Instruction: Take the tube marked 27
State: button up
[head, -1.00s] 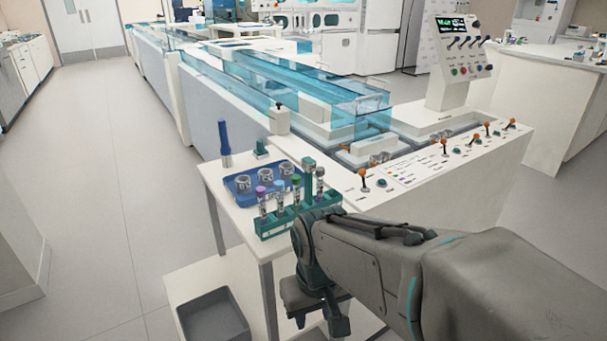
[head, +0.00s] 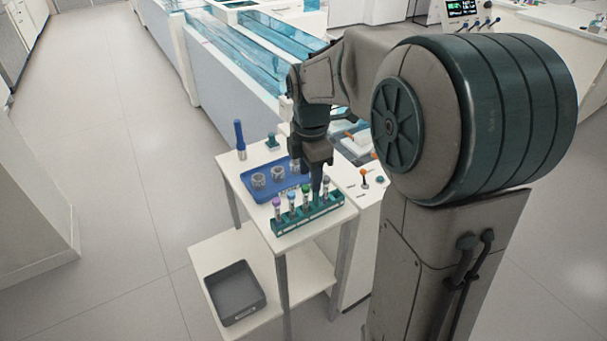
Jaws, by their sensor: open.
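Several capped tubes stand upright in a green rack (head: 283,226) on the small white side table. From left to right I see a tube with a mauve cap (head: 277,208), one with a blue-violet cap (head: 291,205), one with a green cap (head: 305,197) and a dark one at the right end, partly hidden by my gripper. The tubes' numbers are too small to read, so I cannot tell which is 27. My gripper (head: 316,190) points down over the right part of the rack. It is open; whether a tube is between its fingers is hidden.
A blue tray (head: 245,188) with several grey round holders lies behind the rack. A tall blue tube-shaped object (head: 240,138) stands at the table's back left. A dark grey bin (head: 235,290) sits on the lower shelf. The lever panel (head: 368,185) is close on the right.

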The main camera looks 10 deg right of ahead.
aim_at(306, 186)
jog(key=w+r+n+p, duration=0.3)
jog(key=w+r+n, duration=0.1)
jog(key=shift+n, duration=0.3)
notch_tip(306, 186, down, 8)
jog(key=shift+s+f, duration=0.1)
jog(key=shift+f, duration=0.05)
jog(key=shift+s+f, duration=0.15)
jog(key=shift+f, duration=2.5)
jog(key=c, duration=0.8)
